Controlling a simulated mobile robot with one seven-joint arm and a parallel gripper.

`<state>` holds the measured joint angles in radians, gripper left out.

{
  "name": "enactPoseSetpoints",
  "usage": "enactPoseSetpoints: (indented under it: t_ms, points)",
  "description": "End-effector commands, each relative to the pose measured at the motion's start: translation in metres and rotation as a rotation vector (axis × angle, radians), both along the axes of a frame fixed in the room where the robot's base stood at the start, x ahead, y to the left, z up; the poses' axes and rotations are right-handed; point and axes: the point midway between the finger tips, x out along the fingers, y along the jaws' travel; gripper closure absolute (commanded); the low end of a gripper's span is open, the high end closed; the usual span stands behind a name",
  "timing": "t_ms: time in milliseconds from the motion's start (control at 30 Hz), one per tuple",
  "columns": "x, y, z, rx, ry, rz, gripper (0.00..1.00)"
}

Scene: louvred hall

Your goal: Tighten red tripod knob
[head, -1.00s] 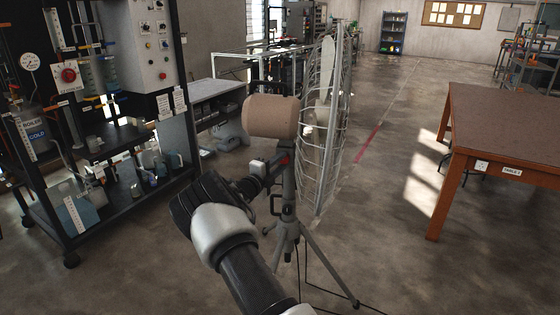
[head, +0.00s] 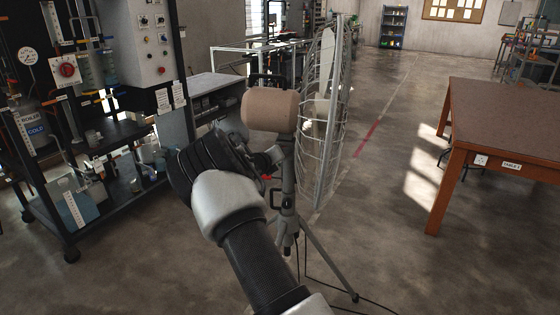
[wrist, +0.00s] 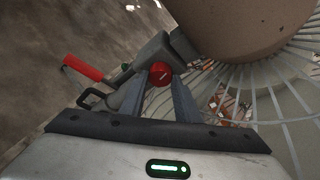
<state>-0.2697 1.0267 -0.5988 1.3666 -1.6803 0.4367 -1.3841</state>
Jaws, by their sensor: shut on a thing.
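The red tripod knob (wrist: 162,72) has a pale mark on its face and sits at the tripod head in the wrist view. My gripper (wrist: 161,80) is shut on it, one finger on each side. In the head view my gripper (head: 272,158) reaches the tripod (head: 288,190) just below the tan cylinder (head: 270,110) on top. The knob is hidden there, or is the small red part by my fingers; I cannot tell. A lever with a red grip (wrist: 83,68) sticks out to the left in the wrist view.
A large wire cage (head: 322,125) stands close behind and right of the tripod. A black equipment rack (head: 70,235) is at left, a brown table (head: 505,115) at right. A cable (head: 340,303) lies by the tripod's feet. The floor between tripod and table is clear.

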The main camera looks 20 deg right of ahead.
Motion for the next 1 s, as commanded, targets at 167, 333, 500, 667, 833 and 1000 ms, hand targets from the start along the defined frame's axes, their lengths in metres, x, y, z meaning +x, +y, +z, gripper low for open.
enactPoseSetpoints:
  t_ms: [167,333,500,667,833,1000]
  points:
    - [-0.0003,-0.0005,-0.0029,0.091,-0.059,0.001,0.93]
    - [-0.0008,-0.0012,-0.0018,0.149,-0.093,0.0,0.93]
    - [-0.0009,-0.0014,-0.0001,0.178,-0.11,0.001,0.93]
    - [-0.0009,-0.0014,0.0008,0.187,-0.116,0.001,0.93]
    - [-0.0009,-0.0015,0.0011,0.187,-0.116,0.001,0.93]
    - [-0.0008,-0.0014,0.001,0.187,-0.116,0.001,0.66]
